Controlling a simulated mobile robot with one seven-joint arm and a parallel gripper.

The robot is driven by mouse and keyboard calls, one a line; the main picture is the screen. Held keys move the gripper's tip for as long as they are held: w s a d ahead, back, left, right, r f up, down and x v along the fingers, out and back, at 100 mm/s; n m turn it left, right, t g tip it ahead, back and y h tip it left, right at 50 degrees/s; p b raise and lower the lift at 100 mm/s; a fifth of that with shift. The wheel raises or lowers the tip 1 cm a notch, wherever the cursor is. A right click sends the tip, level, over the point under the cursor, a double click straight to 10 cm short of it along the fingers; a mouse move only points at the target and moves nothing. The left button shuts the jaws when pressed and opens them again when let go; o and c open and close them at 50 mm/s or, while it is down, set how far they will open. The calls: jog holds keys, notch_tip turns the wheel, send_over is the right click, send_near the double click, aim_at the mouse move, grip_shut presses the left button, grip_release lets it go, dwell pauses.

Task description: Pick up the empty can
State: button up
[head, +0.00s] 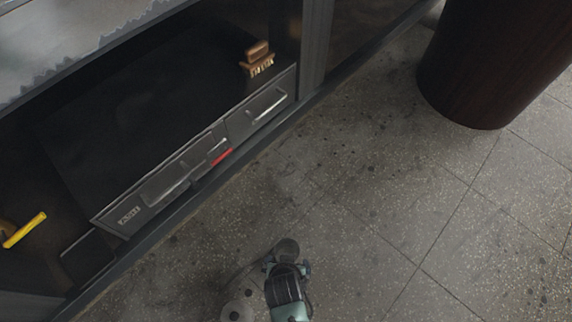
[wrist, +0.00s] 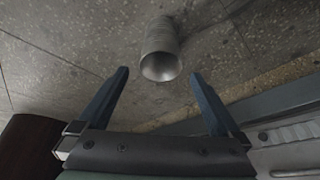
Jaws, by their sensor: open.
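The empty can, a grey ribbed cylinder (wrist: 161,44), is on the floor in the wrist view. Its round open end faces my camera and looks hollow. My gripper (wrist: 160,74) is open and empty, with its two blue fingers spread to either side of the can's near end. The can appears just beyond the fingertips, and I cannot tell the exact gap. In the head view my arm shows at the bottom centre, over the floor; I cannot make out the can there for certain.
A dark cabinet with a drawer front (head: 185,172) runs along the left of the head view. A brush (head: 257,58) and a yellow-handled thing (head: 25,231) are inside it. A dark round bin (head: 498,60) stands at upper right. The tiled floor (head: 365,190) between is clear.

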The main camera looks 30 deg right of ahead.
jog(key=b, duration=0.5)
send_near(286, 244)
jog(key=s+f, duration=0.2)
jog(key=b+x, duration=0.5)
jog(key=shift+w+a+r, duration=0.1)
jog(key=shift+w, duration=0.2)
jog(key=shift+r, duration=0.1)
jog(key=c, duration=1)
jog(key=shift+c, duration=0.2)
